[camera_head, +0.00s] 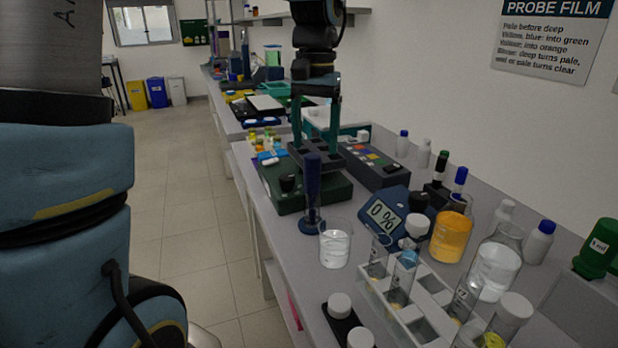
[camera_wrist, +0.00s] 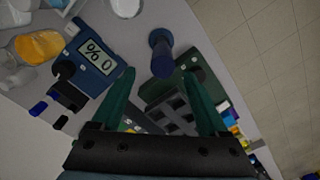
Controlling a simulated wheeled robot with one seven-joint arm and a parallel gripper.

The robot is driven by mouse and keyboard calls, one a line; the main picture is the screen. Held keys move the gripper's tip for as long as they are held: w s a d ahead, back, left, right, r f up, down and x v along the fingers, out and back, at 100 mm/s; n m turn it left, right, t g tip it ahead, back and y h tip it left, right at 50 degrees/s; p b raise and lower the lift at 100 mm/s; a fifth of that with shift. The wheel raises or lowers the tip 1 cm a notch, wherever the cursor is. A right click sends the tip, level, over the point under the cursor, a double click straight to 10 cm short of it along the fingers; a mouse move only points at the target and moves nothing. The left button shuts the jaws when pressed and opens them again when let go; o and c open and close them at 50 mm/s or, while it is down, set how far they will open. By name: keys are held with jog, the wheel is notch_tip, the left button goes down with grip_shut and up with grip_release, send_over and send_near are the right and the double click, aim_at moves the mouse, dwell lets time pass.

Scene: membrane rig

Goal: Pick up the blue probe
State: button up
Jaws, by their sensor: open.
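A dark blue upright piece with a wide round foot (camera_head: 312,190) stands on the bench at the green block's near corner; it looks like the blue probe, though I cannot be sure. In the wrist view it shows (camera_wrist: 160,52) beyond and between my fingertips. My gripper (camera_head: 316,142) points down over the green block and its dark slotted rack. It is open, with nothing seen between its fingers (camera_wrist: 159,74), apart from the blue piece. A blue-topped stick (camera_head: 460,178) and a green-topped stick (camera_head: 441,162) stand by a black holder farther right.
A beaker of clear liquid (camera_head: 335,246) stands close to the blue piece. To its right are a blue meter reading 0 % (camera_head: 383,216), an orange-filled beaker (camera_head: 451,236) and a white rack (camera_head: 428,322) with glass tubes. The floor left of the bench is clear.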

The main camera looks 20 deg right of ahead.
aim_at(312, 155)
jog(key=shift+a+f+p, duration=0.15)
jog(key=shift+f+p, duration=0.35)
jog(key=shift+f, duration=1.05)
jog(key=shift+a+f+p, duration=0.15)
jog(key=shift+f+p, duration=0.3)
jog(key=shift+f, duration=1.1)
jog(key=shift+c, duration=0.3)
jog(key=c, duration=1.1)
jog(key=shift+r, duration=0.1)
jog(key=shift+c, duration=0.2)
